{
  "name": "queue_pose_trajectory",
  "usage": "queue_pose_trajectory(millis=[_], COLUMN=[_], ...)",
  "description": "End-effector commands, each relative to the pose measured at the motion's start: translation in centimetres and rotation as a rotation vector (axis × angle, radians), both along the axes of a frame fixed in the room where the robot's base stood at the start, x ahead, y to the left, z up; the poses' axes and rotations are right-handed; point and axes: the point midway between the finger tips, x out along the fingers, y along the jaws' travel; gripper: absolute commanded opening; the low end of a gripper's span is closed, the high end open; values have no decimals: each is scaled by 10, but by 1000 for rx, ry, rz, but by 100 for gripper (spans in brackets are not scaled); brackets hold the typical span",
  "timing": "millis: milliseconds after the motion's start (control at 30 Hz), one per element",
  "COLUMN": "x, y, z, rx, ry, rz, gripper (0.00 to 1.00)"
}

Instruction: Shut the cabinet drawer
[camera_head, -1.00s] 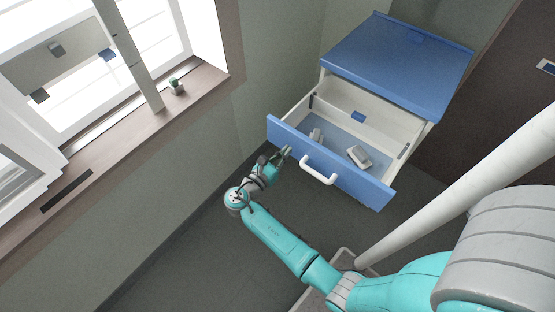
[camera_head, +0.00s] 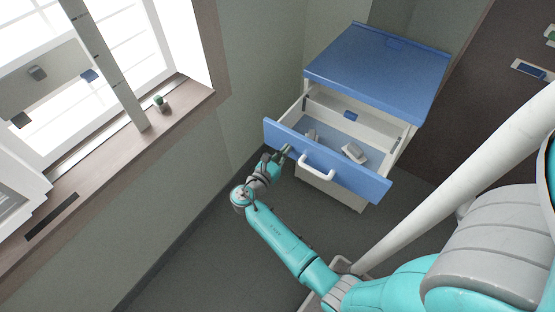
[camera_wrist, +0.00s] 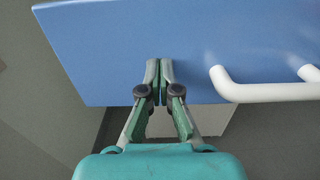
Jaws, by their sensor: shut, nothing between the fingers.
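The blue-topped cabinet (camera_head: 378,66) stands against the wall in the head view. Its top drawer (camera_head: 356,179) is pulled out, with a blue front, a white handle (camera_head: 318,174) and small grey-white items inside. In the wrist view the blue drawer front (camera_wrist: 240,35) fills the upper part, with the handle (camera_wrist: 268,94) at the right. My gripper (camera_head: 287,150) is at the outer face of the front, left of the handle. In the wrist view my gripper (camera_wrist: 160,68) is shut and empty, its tips at the front; whether they touch is hard to tell.
A brown panel (camera_head: 490,110) stands right of the cabinet. Dark floor (camera_head: 200,265) lies open left of my arm.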

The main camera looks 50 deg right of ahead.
Motion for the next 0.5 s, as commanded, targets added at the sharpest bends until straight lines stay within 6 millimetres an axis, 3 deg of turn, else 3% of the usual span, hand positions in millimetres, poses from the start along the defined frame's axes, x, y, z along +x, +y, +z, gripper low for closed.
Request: queue_pose_trajectory(millis=[500], x=[10], y=[-147], z=[1], rx=[0], ry=[0], rz=[-5], gripper=[0])
